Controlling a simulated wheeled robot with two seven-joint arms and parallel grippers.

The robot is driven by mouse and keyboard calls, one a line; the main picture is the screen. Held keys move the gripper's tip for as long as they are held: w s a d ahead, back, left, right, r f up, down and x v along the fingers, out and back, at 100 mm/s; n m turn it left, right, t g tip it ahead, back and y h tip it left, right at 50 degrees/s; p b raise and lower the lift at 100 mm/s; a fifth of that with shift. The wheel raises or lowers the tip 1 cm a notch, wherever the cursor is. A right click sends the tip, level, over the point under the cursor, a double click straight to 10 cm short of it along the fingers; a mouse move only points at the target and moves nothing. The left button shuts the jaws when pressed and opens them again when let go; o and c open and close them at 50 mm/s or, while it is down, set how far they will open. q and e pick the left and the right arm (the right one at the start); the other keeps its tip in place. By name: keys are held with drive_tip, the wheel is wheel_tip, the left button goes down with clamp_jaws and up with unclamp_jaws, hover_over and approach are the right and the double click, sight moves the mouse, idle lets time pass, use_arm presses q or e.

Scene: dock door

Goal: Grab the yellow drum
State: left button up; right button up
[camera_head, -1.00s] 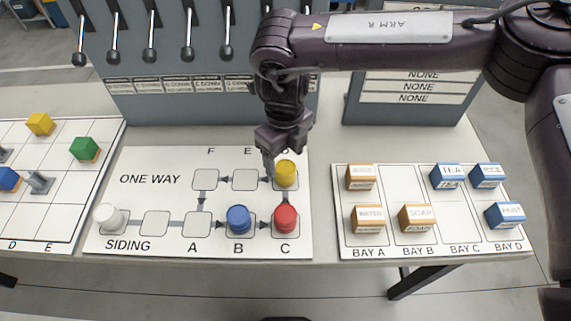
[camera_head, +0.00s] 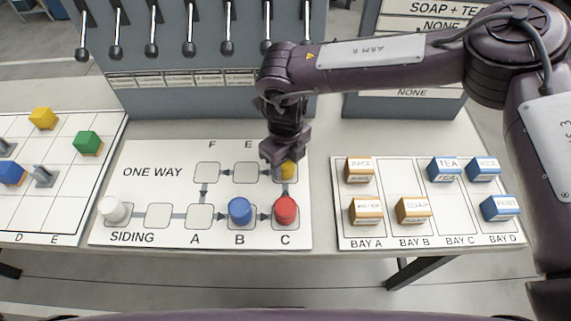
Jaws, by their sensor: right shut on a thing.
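The yellow drum (camera_head: 289,170) stands on square D at the upper right of the ONE WAY board (camera_head: 150,152). My right gripper (camera_head: 283,163) is over it from above, shut on the drum and hiding much of it. The square's letter is hidden behind the gripper. My left gripper does not show.
A red drum (camera_head: 286,210) stands on C just in front, a blue drum (camera_head: 240,212) on B, and a white drum (camera_head: 113,210) on the siding. Squares A, E and F are empty. Labelled crates stand on the bay board (camera_head: 389,192) at right. A lever panel (camera_head: 190,95) rises behind.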

drive_tip(key=shift+c, duration=0.9)
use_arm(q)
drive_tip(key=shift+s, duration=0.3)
use_arm(e)
drive_tip(key=shift+r, duration=0.1)
